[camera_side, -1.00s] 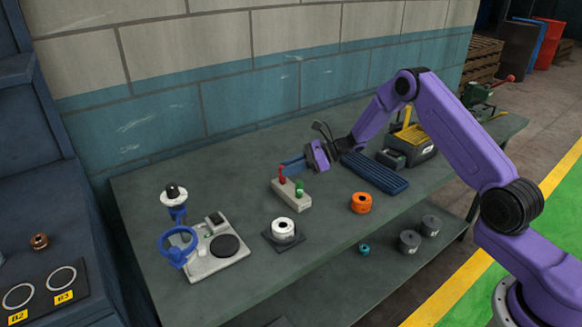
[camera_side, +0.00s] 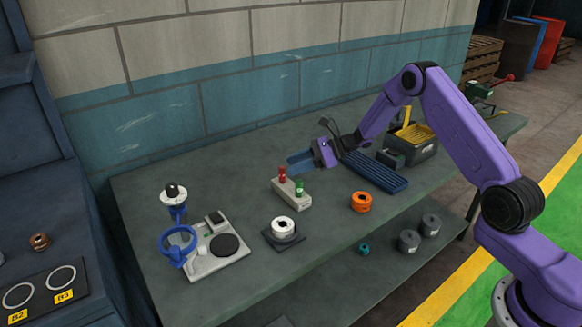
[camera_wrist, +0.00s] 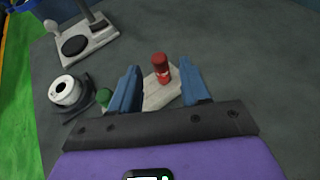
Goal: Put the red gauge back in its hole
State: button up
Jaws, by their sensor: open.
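The red gauge (camera_side: 282,175) stands upright in the pale block (camera_side: 292,197), at its left end in the side view. A green gauge (camera_side: 299,187) stands at the block's other end. In the wrist view the red gauge (camera_wrist: 160,66) shows ahead of and between the two blue fingers, with the green gauge (camera_wrist: 104,97) left of the left finger. My gripper (camera_side: 291,163) is open and empty, just behind and above the block in the side view. The fingers look clear of the red gauge. The hole under the gauge is hidden.
A white spool (camera_side: 283,228) on a dark plate and an orange spool (camera_side: 361,202) flank the block. A device with a black disc (camera_side: 224,245) stands at left. A blue ribbed tray (camera_side: 374,172) lies behind right, beside a grey bin (camera_side: 420,143).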

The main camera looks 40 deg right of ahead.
jog(key=v, duration=1)
jog(key=s+a+r+n+g+h, duration=0.25)
jog(key=s+a+n+g, duration=0.25)
jog(key=s+a+n, duration=0.4)
jog(key=s+a+r+n+g+h, duration=0.1)
jog(key=s+a+r+n+g, duration=0.35)
jog(key=s, duration=0.75)
jog(key=s+d+n+t+h, duration=0.1)
jog(key=s+d+n+h, duration=0.1)
jog(key=s+n, duration=0.8)
jog(key=s+d+n+t+h, duration=0.1)
jog(key=s+n+h, duration=0.4)
jog(key=s+n, duration=0.6)
jog(key=shift+s+d+r+n+t, duration=0.35)
jog(key=shift+d+n, duration=0.45)
jog(key=shift+n, duration=0.35)
jog(key=shift+h, duration=0.25)
